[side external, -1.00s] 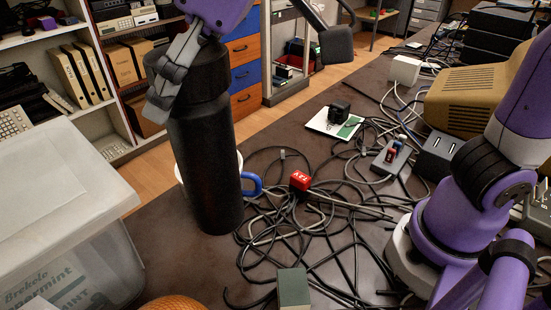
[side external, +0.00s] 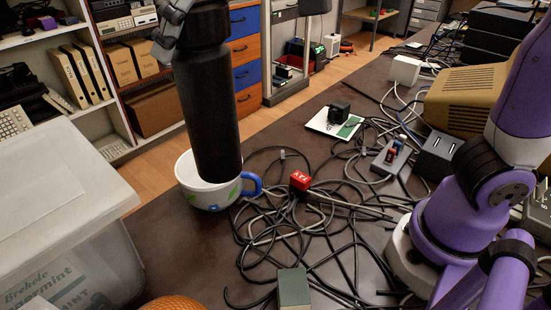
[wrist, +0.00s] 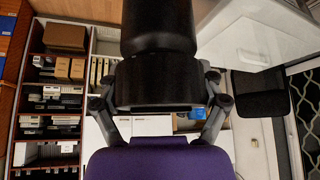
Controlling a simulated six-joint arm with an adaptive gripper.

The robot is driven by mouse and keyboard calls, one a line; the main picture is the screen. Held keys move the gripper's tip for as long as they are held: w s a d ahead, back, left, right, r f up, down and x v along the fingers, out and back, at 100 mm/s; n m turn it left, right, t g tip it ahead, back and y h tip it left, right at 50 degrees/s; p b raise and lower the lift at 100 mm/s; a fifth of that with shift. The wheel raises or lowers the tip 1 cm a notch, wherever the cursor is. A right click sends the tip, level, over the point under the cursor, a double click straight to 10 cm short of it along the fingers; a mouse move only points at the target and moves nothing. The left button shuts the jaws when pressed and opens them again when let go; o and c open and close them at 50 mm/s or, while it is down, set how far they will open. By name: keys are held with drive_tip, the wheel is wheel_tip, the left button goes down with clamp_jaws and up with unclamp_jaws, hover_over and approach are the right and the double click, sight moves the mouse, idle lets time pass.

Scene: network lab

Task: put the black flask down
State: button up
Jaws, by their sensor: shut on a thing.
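The black flask (side external: 208,105) hangs upright with a slight tilt, held up off the table. My gripper (side external: 172,30) is shut on its upper part; only part of the gripper shows at the top edge. In the wrist view the flask (wrist: 158,30) fills the upper middle, with my gripper's fingers (wrist: 160,100) on either side of it. In the side view the flask's lower end overlaps the opening of a white cup (side external: 208,198) with a blue handle. I cannot tell whether it is over the cup or nearer the camera.
A tangle of cables (side external: 310,225) covers the middle of the table, with a red block (side external: 299,181) in it. A clear bin (side external: 65,220) stands at left. A grey-green box (side external: 293,288) is at the front. Bare tabletop (side external: 185,255) shows between bin and cables.

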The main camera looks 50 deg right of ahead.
drive_tip(key=shift+w+d+m+h, duration=0.85)
drive_tip(key=shift+w+d+m, duration=0.95)
drive_tip(key=shift+d, duration=2.65)
drive_tip(key=shift+w+d+m+h, duration=1.1)
drive_tip(key=shift+w+d, duration=1.15)
drive_tip(key=shift+d, duration=2.2)
wheel_tip(320, 180, down, 15)
drive_tip(key=shift+t, duration=0.3)
drive_tip(key=shift+a+f+y, duration=0.1)
drive_tip(key=shift+y, duration=0.15)
drive_tip(key=o, duration=1.3)
drive_tip(key=shift+f, duration=0.1)
